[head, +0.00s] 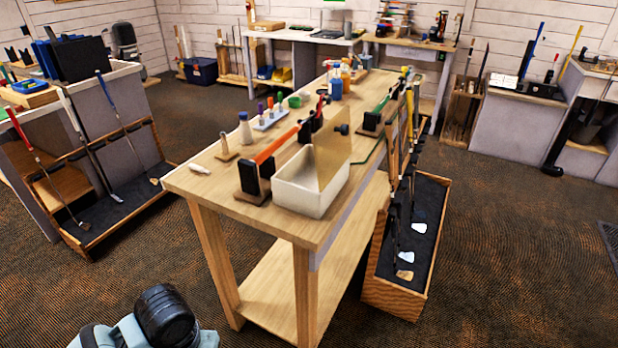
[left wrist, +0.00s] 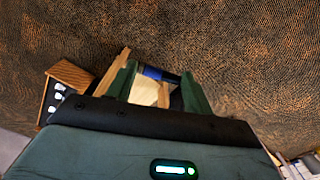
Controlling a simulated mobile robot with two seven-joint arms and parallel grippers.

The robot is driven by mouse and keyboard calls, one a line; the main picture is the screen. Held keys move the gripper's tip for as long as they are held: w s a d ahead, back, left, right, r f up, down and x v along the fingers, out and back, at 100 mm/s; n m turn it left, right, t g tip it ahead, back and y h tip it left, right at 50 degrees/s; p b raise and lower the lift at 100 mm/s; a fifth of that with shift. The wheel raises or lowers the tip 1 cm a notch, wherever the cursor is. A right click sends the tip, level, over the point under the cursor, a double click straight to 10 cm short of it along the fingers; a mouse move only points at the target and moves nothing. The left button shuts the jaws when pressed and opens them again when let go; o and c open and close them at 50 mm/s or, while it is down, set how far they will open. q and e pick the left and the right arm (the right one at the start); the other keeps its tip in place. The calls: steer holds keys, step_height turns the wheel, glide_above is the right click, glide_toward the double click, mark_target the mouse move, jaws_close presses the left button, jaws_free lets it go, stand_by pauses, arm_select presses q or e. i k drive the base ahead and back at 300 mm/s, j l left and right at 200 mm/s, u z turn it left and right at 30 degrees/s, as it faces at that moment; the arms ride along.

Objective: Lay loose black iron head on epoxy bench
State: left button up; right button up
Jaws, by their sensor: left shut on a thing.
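In the left wrist view my left gripper (left wrist: 160,92) has its green fingers shut on a small dark thing with a blue band (left wrist: 153,72). A pale tan patch shows below that band between the fingers. The held piece is mostly hidden, so I cannot tell for sure that it is the black iron head. The head view shows only a teal and black part of my arm at the bottom left, with no fingers. A long wooden workbench (head: 262,224) stands in the middle; I cannot tell whether it is the epoxy bench. My right gripper is in neither view.
The workbench carries a white bin (head: 310,193), an orange-red shaft (head: 278,144) in black holders, and several bottles (head: 336,85). The floor in front is clear.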

mark_target(373, 87)
steer(key=u, duration=1.95)
steer(key=i, duration=2.25)
steer(key=i+z, duration=0.35)
steer(key=i, duration=0.15)
steer(key=i+j+z, duration=0.2)
steer(key=i+z, duration=1.15)
steer(key=i+l+z, duration=0.1)
steer(key=i+z, duration=0.6)
steer(key=z, duration=0.2)
steer(key=i+z, duration=0.25)
steer(key=i, duration=0.95)
